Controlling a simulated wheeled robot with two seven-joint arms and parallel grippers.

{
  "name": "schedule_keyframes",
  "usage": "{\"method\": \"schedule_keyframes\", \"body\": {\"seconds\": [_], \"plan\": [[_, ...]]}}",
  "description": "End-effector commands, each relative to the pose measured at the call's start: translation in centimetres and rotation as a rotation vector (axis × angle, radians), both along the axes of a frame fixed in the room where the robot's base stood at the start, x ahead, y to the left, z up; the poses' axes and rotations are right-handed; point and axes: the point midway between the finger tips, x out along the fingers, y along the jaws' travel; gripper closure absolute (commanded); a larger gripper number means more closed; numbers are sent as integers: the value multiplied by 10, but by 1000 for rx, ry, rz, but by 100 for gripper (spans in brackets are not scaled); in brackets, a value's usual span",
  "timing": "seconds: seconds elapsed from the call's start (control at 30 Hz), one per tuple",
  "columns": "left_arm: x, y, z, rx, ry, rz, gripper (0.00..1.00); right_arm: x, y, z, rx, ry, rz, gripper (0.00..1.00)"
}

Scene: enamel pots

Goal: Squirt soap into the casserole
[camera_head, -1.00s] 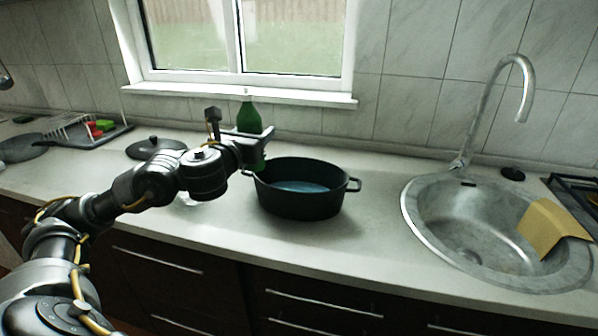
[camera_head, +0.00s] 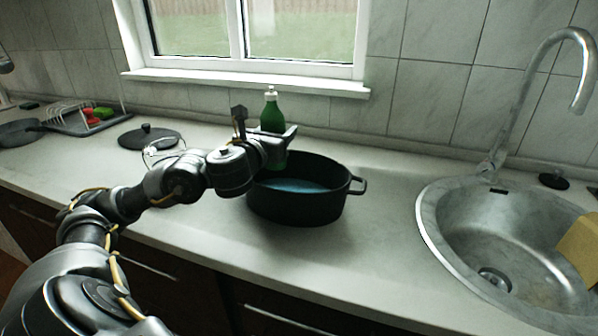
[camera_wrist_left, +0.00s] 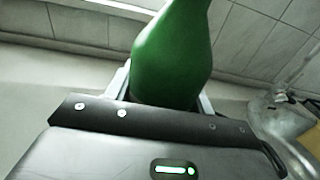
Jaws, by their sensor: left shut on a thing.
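The black casserole (camera_head: 298,208) stands on the counter and holds bluish liquid (camera_head: 292,185). The green soap bottle (camera_head: 272,115) has a white top and is upright in the head view. My left gripper (camera_head: 280,140) is shut on the bottle at its middle, at the back left of the casserole. The gripper and wrist hide part of the bottle and of the casserole's left rim. I cannot tell how high the bottle's base is above the rim. In the left wrist view the bottle (camera_wrist_left: 172,55) rises between the fingers. My right gripper is not in view.
A black lid (camera_head: 148,138) lies on the counter (camera_head: 385,220) to the left. Behind it is a dish rack (camera_head: 85,120) with red and green items. The sink (camera_head: 500,240) with faucet (camera_head: 530,90) and yellow cloth (camera_head: 580,248) is at the right. The window sill (camera_head: 240,82) runs behind.

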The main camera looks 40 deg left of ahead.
Motion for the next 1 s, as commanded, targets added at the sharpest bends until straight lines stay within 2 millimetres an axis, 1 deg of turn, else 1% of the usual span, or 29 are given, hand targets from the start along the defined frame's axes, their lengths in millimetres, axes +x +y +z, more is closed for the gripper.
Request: {"method": "schedule_keyframes", "body": {"seconds": [0.13,0.43,0.77,0.87,0.93,1.0], "plan": [[-2,2,-1,0,-1,3,78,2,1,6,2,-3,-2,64],[-2,2,1,9,-3,5,78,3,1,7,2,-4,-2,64],[-5,5,14,124,-4,14,78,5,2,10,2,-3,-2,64],[-7,8,20,175,-3,18,78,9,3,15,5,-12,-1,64],[-8,10,18,210,-1,21,78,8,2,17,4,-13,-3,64],[-9,11,17,244,-1,23,78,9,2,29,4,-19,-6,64]]}}
